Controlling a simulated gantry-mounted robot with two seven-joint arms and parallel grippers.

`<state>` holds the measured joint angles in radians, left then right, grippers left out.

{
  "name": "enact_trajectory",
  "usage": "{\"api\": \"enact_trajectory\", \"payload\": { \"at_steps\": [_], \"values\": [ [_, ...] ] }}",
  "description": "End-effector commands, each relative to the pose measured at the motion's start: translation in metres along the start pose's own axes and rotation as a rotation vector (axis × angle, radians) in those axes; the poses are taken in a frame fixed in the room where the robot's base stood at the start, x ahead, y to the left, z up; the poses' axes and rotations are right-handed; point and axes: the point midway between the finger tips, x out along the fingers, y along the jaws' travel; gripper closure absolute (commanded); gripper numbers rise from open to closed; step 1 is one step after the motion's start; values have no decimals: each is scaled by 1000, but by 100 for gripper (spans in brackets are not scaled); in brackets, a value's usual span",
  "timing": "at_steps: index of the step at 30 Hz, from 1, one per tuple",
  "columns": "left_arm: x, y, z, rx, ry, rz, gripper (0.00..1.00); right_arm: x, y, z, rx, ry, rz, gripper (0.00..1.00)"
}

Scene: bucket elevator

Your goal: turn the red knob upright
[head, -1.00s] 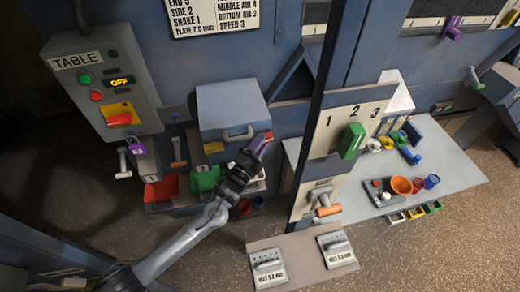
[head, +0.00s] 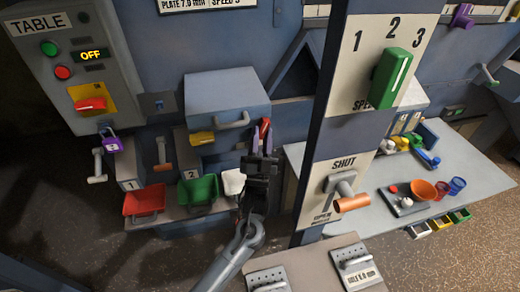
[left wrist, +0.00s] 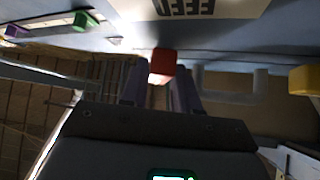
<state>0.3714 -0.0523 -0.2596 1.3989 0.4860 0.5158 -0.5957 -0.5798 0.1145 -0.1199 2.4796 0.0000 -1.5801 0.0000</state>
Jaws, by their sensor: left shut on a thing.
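A red knob (head: 266,126) shows as a small red piece at the tips of my left gripper (head: 263,134), just right of the blue-grey box with a handle. In the left wrist view the red knob (left wrist: 162,63) is a red block between the two dark fingers of the left gripper (left wrist: 160,85). The gripper is shut on it. The fingers hide part of the knob, and I cannot tell its exact angle. My right gripper is not in view.
A red switch handle (head: 90,104) sits on a yellow plate on the TABLE panel at the left. A post with a green selector (head: 391,78) and an orange-tipped lever (head: 350,203) stands just right of my arm. Red and green bins (head: 198,189) are low on the left.

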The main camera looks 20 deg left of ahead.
Motion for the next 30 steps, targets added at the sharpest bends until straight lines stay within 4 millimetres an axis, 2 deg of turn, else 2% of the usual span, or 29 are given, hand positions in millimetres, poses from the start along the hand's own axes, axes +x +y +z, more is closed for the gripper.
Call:
{"api": "enact_trajectory", "payload": {
  "at_steps": [1,3,12,30],
  "values": [
    [-5,4,5,-29,-2,-29,100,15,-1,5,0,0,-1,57],
    [-4,5,4,-64,-2,-62,100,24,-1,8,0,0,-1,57],
    [-2,6,2,-163,-2,-163,100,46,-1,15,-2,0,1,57],
    [1,5,0,-194,-1,-192,100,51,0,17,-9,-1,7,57]
  ]
}}
